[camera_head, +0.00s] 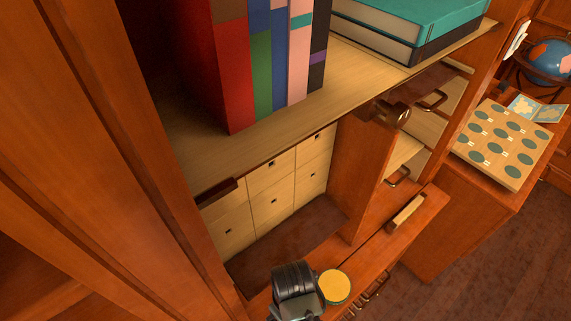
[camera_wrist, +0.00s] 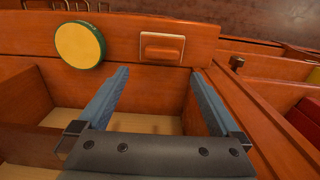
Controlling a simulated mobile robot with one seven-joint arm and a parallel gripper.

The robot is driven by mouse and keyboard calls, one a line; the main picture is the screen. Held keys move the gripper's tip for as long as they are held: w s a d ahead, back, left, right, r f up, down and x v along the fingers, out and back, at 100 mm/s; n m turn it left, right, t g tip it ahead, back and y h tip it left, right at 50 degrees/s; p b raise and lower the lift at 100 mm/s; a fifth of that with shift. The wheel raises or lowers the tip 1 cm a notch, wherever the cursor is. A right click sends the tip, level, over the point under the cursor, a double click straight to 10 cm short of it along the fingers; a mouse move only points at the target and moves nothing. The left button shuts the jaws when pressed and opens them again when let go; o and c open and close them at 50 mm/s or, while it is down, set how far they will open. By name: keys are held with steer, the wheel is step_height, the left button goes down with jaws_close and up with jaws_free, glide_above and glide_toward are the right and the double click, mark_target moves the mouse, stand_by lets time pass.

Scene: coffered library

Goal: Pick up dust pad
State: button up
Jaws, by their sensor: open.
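Two small items could be the dust pad, and I cannot tell which it is. One is a round yellow disc with a green rim (camera_head: 335,286), also in the wrist view (camera_wrist: 80,44). The other is a small cream-edged block with an orange-brown raised middle (camera_wrist: 161,48), which seems to be the pale block (camera_head: 407,211) in the head view. Both rest on a wooden ledge or drawer front. My gripper (camera_wrist: 160,76) is open and empty, its blue-grey fingers apart and pointing toward the block, with the disc off to the left. In the head view only dark wrist parts show; the fingers are hidden.
An upright row of books (camera_head: 265,65) and a flat teal-topped pile (camera_head: 415,25) stand on the pale shelf (camera_head: 200,150). Small drawers (camera_head: 272,190) sit below. A wooden board with green ovals (camera_head: 505,142) and a globe (camera_head: 548,60) are at right. Open wooden compartments lie beneath my fingers.

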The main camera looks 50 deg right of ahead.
step_height(320, 180, down, 4)
steer(key=shift+r, duration=0.1)
steer(key=f, duration=0.4)
steer(key=shift+s+a+p, duration=0.15)
steer(key=shift+a+p, duration=0.1)
steer(key=shift+p, duration=0.05)
steer(key=shift+f, duration=0.6)
steer(key=shift+c, duration=0.2)
steer(key=c, duration=1.2)
